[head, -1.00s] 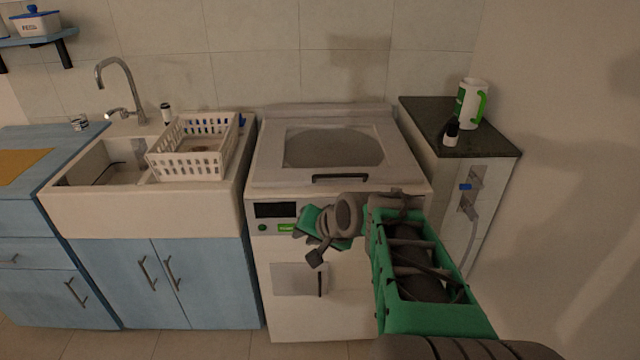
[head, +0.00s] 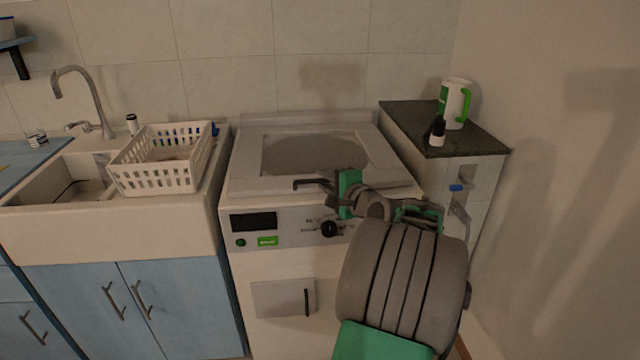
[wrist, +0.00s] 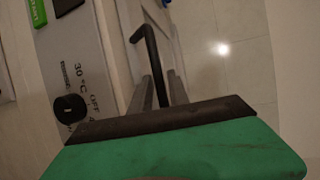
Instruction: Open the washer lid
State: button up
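The washer (head: 270,218) stands in the middle of the head view, with its lid (head: 240,175) lying shut on top. The dark lid handle (head: 300,183) is at the lid's front edge; my gripper hides its right part. My gripper (head: 325,180) is at the handle, over the front edge. In the wrist view the handle (wrist: 150,55) runs down between the two grey fingers of my gripper (wrist: 160,80). The fingers look open around it, with a small gap on the right. Contact cannot be made out.
A white basket (head: 160,180) sits on the sink left of the washer. On the right, a dark-topped counter (head: 415,118) holds a white and green mug (head: 452,105) and a small dark bottle (head: 437,135). A knob (wrist: 68,108) is on the washer's front panel. Free space lies above the lid.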

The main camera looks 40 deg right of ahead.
jog(key=shift+a, duration=0.1)
grip_shut()
jog(key=shift+w, duration=0.1)
dwell(1.1)
